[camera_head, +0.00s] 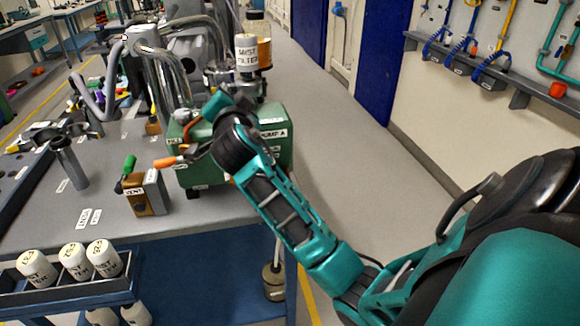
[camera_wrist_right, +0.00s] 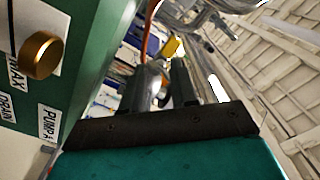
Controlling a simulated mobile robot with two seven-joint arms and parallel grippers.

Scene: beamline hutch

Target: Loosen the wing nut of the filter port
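The green pump (camera_head: 275,153) labelled PUMP A stands on the grey bench. A canister labelled MIST FILTER (camera_head: 246,50) rises behind it. My right arm reaches in from the right, with its wrist in front of the pump. The wrist hides part of the pump, and I cannot make out the wing nut for certain. In the right wrist view my right gripper (camera_wrist_right: 160,88) has its two dark fingers apart beside the green pump wall (camera_wrist_right: 85,40). A grey rounded part shows between or behind them; contact cannot be told. My left gripper is out of view.
An orange handle (camera_head: 165,162) sticks out left of the pump, near a VENT box (camera_head: 145,192) with a green lever. Bent metal pipes (camera_head: 165,75) stand behind. White filter canisters (camera_head: 75,262) sit in a front rack. A brass knob (camera_wrist_right: 40,55) juts from the pump. The aisle right is clear.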

